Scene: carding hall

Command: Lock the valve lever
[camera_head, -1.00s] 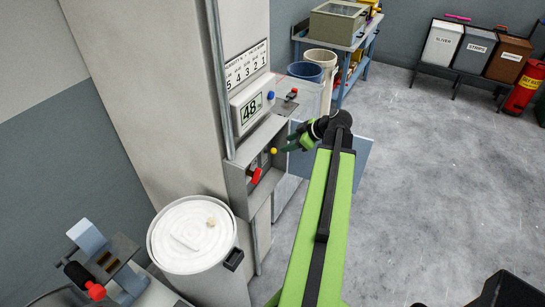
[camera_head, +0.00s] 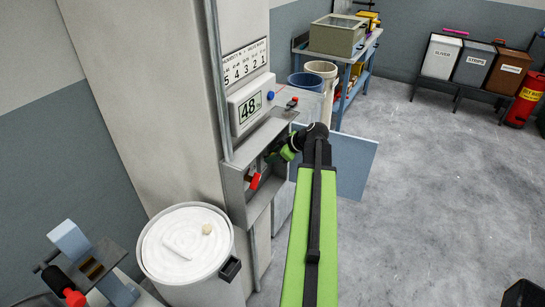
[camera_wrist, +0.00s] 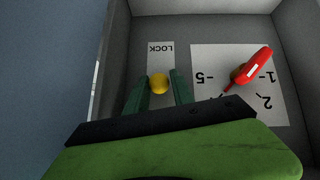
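The valve lever (camera_wrist: 252,68) has a red handle over a white plate (camera_wrist: 214,58) with numbers. It also shows in the head view (camera_head: 254,181), inside the grey recessed box (camera_head: 236,201). A yellow knob (camera_wrist: 159,83) sits in line with a label reading LOCK (camera_wrist: 160,50). My gripper (camera_wrist: 159,80) has its two green fingers on either side of the yellow knob, beside the red lever. Whether the fingers press on the knob is not clear. In the head view my gripper (camera_head: 278,155) reaches into the box and hides the knob.
The box has raised side walls close around my gripper. A display reading 48 (camera_head: 250,108) is above it. A round white-topped can (camera_head: 187,270) stands at the lower left. A blue-grey panel (camera_head: 352,165) is behind my arm.

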